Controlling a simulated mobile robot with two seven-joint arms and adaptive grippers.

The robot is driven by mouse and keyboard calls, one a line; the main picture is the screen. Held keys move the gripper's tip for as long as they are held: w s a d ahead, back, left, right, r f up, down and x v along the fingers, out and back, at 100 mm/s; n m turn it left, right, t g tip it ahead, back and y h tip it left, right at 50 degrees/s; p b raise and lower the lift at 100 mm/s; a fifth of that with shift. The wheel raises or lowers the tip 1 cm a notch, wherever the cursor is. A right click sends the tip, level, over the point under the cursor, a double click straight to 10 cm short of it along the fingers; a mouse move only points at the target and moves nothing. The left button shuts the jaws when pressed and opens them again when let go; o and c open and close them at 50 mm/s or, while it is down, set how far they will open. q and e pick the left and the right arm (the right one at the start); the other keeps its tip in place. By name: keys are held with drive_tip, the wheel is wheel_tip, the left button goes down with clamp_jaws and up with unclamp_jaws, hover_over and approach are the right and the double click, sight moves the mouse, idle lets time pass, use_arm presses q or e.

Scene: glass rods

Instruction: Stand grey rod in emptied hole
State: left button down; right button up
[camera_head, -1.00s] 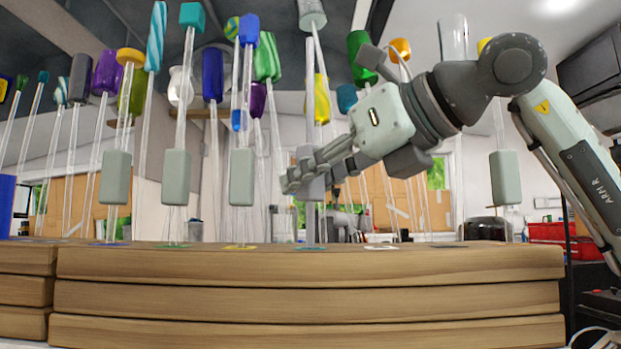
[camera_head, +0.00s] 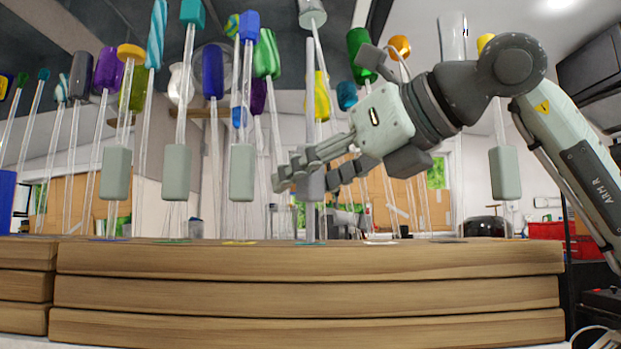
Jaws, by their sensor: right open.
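A clear rod with a grey cap (camera_head: 312,13) stands at the teal-marked place (camera_head: 310,243) on the wooden block (camera_head: 310,293), leaning slightly. Its grey sleeve (camera_head: 311,187) shows low on the rod, between the fingers of my right gripper (camera_head: 306,181). The gripper is open around the sleeve, coming in from the right. The fingers partly hide the rod, and I cannot see into the hole. The white-marked place (camera_head: 381,242) to the right shows no rod standing in it. My left gripper is not in view.
Another sleeved rod (camera_head: 504,174) stands at the right. Several more capped rods crowd the back.

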drive_tip(key=v, duration=1.2)
